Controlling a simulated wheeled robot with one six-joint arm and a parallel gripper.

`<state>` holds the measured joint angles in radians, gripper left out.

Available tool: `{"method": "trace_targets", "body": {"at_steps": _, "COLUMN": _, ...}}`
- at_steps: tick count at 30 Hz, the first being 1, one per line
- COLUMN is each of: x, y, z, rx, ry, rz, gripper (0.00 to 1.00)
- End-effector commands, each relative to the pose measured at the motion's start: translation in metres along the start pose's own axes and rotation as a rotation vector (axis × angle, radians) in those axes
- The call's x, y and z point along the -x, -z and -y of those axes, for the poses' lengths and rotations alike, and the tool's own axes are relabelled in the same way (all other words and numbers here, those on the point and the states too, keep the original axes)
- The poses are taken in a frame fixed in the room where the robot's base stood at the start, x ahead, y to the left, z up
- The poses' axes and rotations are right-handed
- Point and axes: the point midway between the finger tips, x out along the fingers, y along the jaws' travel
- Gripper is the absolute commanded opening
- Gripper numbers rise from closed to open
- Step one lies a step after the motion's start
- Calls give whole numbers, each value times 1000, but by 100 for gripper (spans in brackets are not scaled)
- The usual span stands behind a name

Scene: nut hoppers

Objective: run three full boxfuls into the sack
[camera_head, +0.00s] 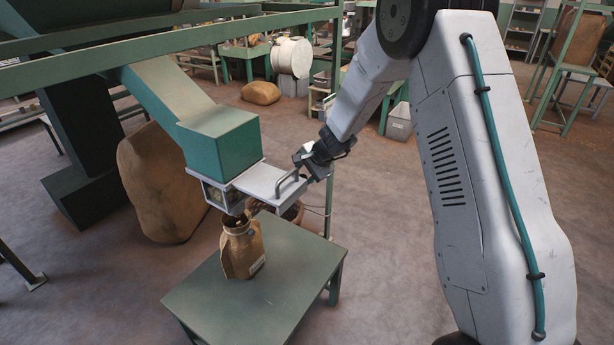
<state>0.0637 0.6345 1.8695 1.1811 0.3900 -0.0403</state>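A green hopper chute (222,142) slopes down to a grey metal box (225,196) with a window showing brownish contents. A flat grey slide (262,181) sticks out to the right of the box and carries a bar handle (287,186). A brown paper sack (243,252) stands upright on a green table, its open mouth just below the box. My gripper (308,168) is at the far end of the handle, touching or very near it. Its fingers are dark and small, so I cannot tell whether they are closed on the bar.
The small green table (300,262) has bare room around the sack. A dark round container (292,212) is partly hidden behind the slide. A green post (331,205) stands close to my gripper. A large brown sack (160,185) leans at left.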

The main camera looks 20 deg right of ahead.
Motion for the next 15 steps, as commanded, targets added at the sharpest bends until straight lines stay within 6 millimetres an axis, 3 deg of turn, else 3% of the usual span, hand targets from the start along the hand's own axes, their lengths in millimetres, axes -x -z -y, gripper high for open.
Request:
{"method": "trace_targets", "body": {"at_steps": 3, "x": -5, "y": 0, "z": 11, "rx": 6, "ry": 26, "rz": 8, "gripper": 1}}
{"method": "trace_targets", "body": {"at_steps": 15, "x": -7, "y": 2, "z": 14, "rx": 5, "ry": 38, "rz": 11, "gripper": 1}}
